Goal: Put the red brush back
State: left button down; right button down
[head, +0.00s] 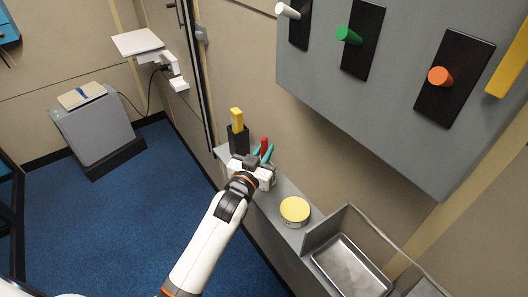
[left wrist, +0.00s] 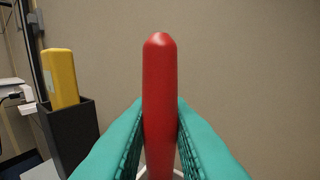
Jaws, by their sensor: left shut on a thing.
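The red brush (left wrist: 160,85) stands upright between the two teal fingers of my left gripper (left wrist: 160,140) in the left wrist view. The fingers are shut on it, and its rounded red end points up. In the head view the left gripper (head: 263,158) is over the grey ledge, with the red brush (head: 264,145) showing between its fingers. The brush's lower end is hidden. A dark holder (head: 239,141) with a yellow-topped thing (head: 236,120) in it stands just beyond and to the left of the gripper; the holder also shows in the left wrist view (left wrist: 72,135). My right gripper is not in view.
On the grey ledge, a round tin with a yellow top (head: 295,210) stands nearer, then a metal tray (head: 350,268) behind clear panels. A grey panel with white, green and orange (head: 440,76) levers overhangs at the right. Blue floor (head: 110,220) lies open at the left.

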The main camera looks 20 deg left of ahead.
pick_arm(q)
jog(key=shift+f, duration=0.2)
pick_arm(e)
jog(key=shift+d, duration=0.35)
pick_arm(q)
jog(key=c, duration=1.3)
grip_release()
jog(key=shift+c, duration=0.2)
